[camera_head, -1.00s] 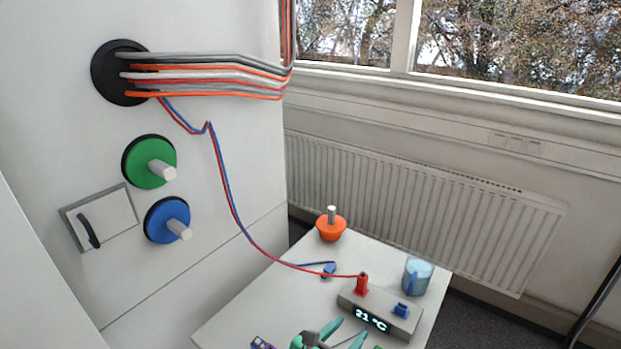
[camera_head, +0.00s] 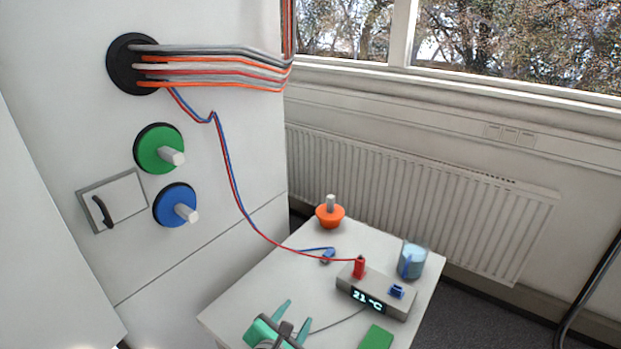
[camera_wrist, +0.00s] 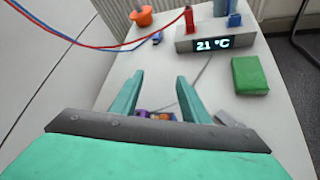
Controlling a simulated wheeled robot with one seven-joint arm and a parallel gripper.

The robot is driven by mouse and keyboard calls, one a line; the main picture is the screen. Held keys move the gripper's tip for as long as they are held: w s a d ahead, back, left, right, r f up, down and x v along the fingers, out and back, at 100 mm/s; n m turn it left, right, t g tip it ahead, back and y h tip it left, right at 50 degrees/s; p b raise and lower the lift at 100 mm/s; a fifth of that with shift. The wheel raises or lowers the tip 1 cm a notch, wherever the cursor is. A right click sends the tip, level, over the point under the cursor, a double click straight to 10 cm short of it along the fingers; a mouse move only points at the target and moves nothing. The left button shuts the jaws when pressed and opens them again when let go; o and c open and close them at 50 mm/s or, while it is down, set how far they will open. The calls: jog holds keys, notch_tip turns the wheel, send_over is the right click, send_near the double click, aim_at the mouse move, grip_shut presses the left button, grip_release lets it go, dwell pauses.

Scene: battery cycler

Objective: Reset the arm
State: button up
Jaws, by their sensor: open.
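My gripper (camera_head: 293,318) is teal and shows at the bottom of the head view, over the near part of the white table (camera_head: 235,303). Its two fingers are apart with nothing between them. In the wrist view my gripper (camera_wrist: 158,92) points toward the grey device with a 21 °C display (camera_wrist: 213,44). The device (camera_head: 377,293) has a red plug (camera_head: 359,267) in it and a blue connector (camera_head: 397,291) on it.
An orange knob-like piece (camera_head: 330,215), a blue cup (camera_head: 411,260) and a green block (camera_head: 376,338) stand on the table. Red and blue wires hang from the wall port (camera_head: 124,64). Green (camera_head: 152,150) and blue (camera_head: 172,206) discs with pegs jut from the cabinet.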

jog(key=s+a+r+m+t+y, duration=0.15)
jog(key=a+r+m+y, duration=0.35)
jog(key=a, duration=0.5)
jog(key=s+a+r+m+t+y, duration=0.15)
jog(key=a+m+y, duration=0.25)
jog(key=a+m, duration=0.45)
jog(key=s+d+f+m+t+h, duration=0.1)
jog(key=s+d+f+m+h, duration=0.1)
jog(key=s+d+f+m, duration=0.45)
jog(key=s+d+f+m+h, duration=0.2)
jog(key=s+d+f+m, duration=0.25)
jog(key=s+f, duration=0.4)
jog(key=s+d+m, duration=0.1)
jog(key=s+d, duration=0.4)
jog(key=s, duration=0.4)
jog(key=s+d+m+h, duration=0.1)
jog(key=s+d, duration=0.5)
jog(key=s, duration=0.3)
jog(key=shift+s+d+f+g+h, duration=0.15)
jog(key=shift+s+f+g+h, duration=0.15)
jog(key=shift+s+f, duration=0.15)
